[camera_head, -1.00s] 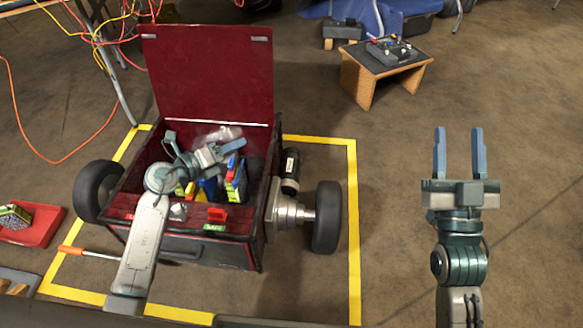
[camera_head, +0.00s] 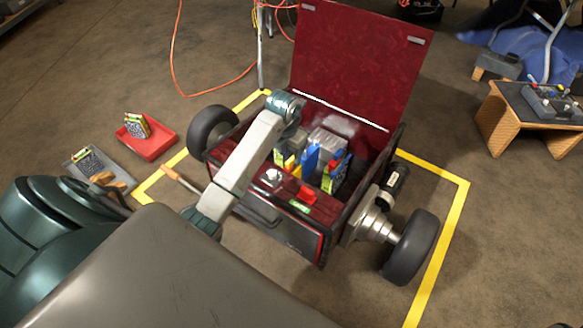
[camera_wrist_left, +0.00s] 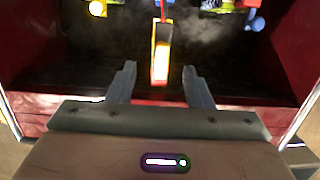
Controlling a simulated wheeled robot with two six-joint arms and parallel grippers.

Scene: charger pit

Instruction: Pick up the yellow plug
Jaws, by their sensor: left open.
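In the left wrist view, a slim upright yellow-orange piece with a pale face (camera_wrist_left: 160,62) stands ahead of my left gripper (camera_wrist_left: 159,86). It looks like the yellow plug, with a thin red part above it. It lines up with the gap between the fingers, which are open and empty. Small yellow pieces (camera_head: 283,158) show inside. My right gripper is out of view.
The box has a raised red lid (camera_head: 355,65), front rim and dark wheels (camera_head: 410,247). A red tray (camera_head: 150,146) and a grey tray (camera_head: 112,178) lie on the floor at left. Yellow tape surrounds the box.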

